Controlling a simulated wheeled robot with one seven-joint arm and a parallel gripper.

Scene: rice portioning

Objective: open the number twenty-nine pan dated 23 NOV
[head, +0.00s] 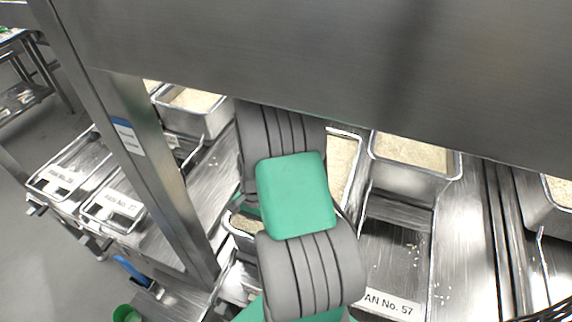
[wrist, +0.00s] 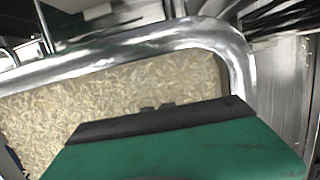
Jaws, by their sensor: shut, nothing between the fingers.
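No label in view can be read as number 29 or 23 NOV. A steel pan filled with rice (wrist: 60,105) fills much of the wrist view, its rounded metal rim (wrist: 150,38) curving across the top and right. My gripper (wrist: 158,110) is shut and empty, with dark fingertips in front of the rice; I cannot tell whether it touches the pan. In the head view my arm covers the middle, and the gripper cannot be made out there. Behind the arm, an open rice pan (head: 343,165) shows partly. I cannot tell which pan the wrist view shows.
A label reading No. 57 (head: 392,303) is at the lower right, below another rice pan (head: 412,155). Labelled pans (head: 62,180) (head: 118,205) stand at left, their numbers blurred. A steel post (head: 140,150) and a wide overhead panel (head: 330,60) bound the space. Loose grains lie on the counter.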

